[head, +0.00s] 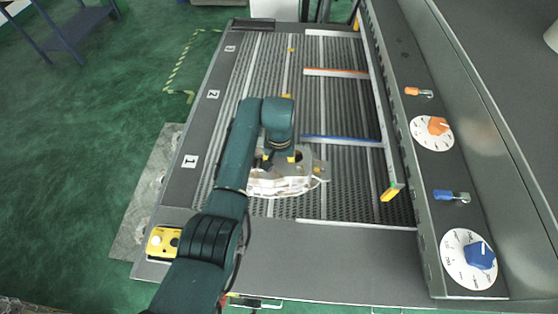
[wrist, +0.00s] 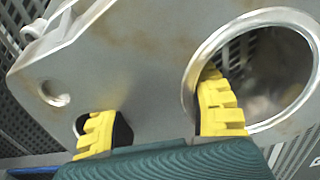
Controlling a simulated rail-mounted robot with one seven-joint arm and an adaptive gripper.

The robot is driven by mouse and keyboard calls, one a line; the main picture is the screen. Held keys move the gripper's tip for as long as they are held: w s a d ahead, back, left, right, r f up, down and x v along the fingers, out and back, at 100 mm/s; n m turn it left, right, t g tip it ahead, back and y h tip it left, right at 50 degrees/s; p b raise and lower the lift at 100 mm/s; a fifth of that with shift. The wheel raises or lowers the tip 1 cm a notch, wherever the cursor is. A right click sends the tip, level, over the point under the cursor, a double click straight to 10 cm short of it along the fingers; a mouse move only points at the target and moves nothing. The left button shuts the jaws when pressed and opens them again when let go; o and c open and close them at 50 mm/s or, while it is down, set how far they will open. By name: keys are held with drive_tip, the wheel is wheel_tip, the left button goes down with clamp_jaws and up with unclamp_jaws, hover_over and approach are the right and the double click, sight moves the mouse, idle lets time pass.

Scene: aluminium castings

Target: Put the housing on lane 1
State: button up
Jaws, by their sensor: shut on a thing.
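The housing (head: 290,183) is a pale grey metal casting. In the head view it is at the left part of lane 1, over the dark perforated bed (head: 350,178) and level with the "1" label (head: 190,161). My gripper (head: 278,158) is above it and partly hides it. In the wrist view, the housing (wrist: 140,60) shows a flat face with a large round opening and smaller holes. The yellow fingers of my gripper (wrist: 158,108) go into the large opening and a smaller hole, shut on the metal between. I cannot tell whether the housing touches the bed.
A blue divider (head: 340,139) lies at lane 1's far side, and an orange divider (head: 335,72) farther back. A panel with a blue dial (head: 480,255) and orange dial (head: 437,126) runs along the right. A yellow button box (head: 162,242) is at the near left corner. Lane 1's right part is clear.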

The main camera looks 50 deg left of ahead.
drive_tip(key=o, duration=1.2)
wheel_tip(320, 180, up, 12)
drive_tip(key=shift+b, duration=0.3)
drive_tip(key=shift+w, duration=0.1)
